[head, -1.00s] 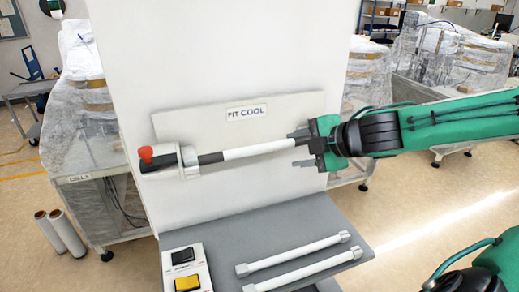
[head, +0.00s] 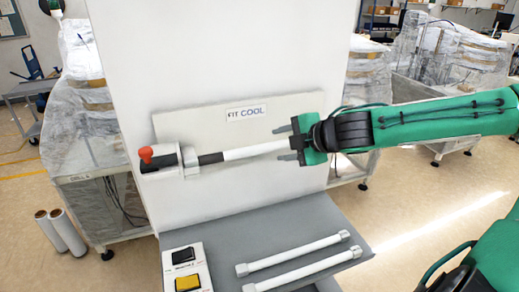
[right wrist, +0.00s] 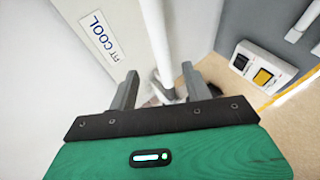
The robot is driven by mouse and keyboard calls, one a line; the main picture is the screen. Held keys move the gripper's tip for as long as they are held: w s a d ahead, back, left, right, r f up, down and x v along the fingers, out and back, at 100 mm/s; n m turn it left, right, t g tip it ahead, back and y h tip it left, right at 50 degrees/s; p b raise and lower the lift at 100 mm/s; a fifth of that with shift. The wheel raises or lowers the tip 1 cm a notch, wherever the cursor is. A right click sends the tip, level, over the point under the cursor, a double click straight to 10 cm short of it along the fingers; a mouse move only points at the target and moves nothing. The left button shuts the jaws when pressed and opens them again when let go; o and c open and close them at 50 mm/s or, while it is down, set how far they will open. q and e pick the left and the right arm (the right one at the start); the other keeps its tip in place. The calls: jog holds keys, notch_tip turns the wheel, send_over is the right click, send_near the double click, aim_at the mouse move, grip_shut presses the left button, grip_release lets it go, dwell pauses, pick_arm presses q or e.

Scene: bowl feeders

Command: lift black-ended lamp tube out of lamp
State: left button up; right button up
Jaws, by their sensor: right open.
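The lamp is a pale fixture (head: 170,124) on a white upright panel, with a "FIT COOL" label. Its left socket (head: 190,161) holds the black end (head: 211,158) of the lamp tube (head: 250,151), which lies nearly level and rises slightly to the right. My right gripper (head: 284,147) is open at the tube's right end, one finger above and one below it. In the right wrist view the white tube (right wrist: 157,30) runs down between the open fingers (right wrist: 159,75). The tube's right end is hidden behind the gripper in the head view. My left gripper is out of view.
A red knob (head: 146,153) sits left of the socket. Below, a grey shelf (head: 225,240) carries two white tubes (head: 295,254) and a box with black and yellow buttons (head: 187,282). Wrapped machines stand behind on both sides.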

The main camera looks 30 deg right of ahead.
jog(key=shift+x, duration=1.1)
jog(key=shift+x, duration=2.6)
jog(key=shift+s+a, duration=0.1)
jog(key=shift+a, duration=0.05)
grip_shut()
notch_tip(320, 180, up, 20)
jog(key=p, duration=0.4)
send_over(263, 148)
jog(key=shift+s, duration=0.35)
